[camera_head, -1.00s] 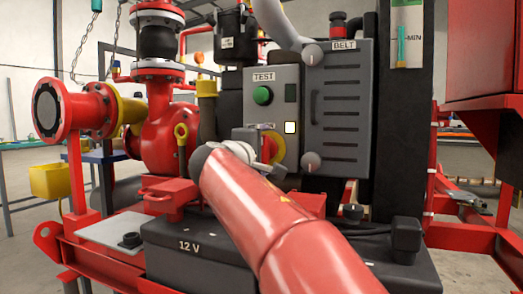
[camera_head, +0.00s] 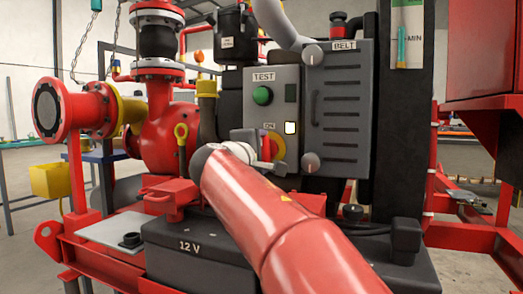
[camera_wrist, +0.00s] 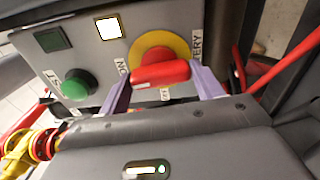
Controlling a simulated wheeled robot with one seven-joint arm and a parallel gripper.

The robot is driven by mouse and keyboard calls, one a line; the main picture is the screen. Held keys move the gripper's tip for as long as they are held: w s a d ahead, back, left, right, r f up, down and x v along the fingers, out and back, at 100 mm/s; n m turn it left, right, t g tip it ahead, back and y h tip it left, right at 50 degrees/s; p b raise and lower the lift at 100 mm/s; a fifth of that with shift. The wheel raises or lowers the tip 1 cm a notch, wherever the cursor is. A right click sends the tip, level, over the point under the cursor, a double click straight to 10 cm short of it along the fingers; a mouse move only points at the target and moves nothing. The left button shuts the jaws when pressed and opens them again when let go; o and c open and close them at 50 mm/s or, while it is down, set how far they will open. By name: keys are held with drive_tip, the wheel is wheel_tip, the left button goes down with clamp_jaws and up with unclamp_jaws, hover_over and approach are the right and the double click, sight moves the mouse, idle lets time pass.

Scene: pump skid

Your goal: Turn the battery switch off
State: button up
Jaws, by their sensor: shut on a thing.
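The battery switch is a red handle (camera_wrist: 160,74) on a round yellow plate (camera_wrist: 152,45), set in the grey panel. In the head view the yellow plate (camera_head: 279,148) is partly hidden by my gripper (camera_head: 266,145). In the wrist view my gripper (camera_wrist: 162,73) has one purple finger at each end of the red handle and is shut on it. The handle lies nearly level across that picture. White labels surround the plate, and an ON label (camera_head: 270,126) shows above it in the head view.
A green TEST button (camera_head: 262,96) and a lit white square (camera_head: 291,128) are close by on the same panel. The BELT cover (camera_head: 338,105) with a grey knob (camera_head: 311,163) stands to the right. A black 12 V battery box (camera_head: 195,248) sits below.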

drive_tip(key=shift+n+p, duration=6.75)
drive_tip(key=shift+n, duration=1.65)
drive_tip(key=o, duration=1)
drive_tip(key=v, duration=0.8)
drive_tip(key=shift+b, duration=0.4)
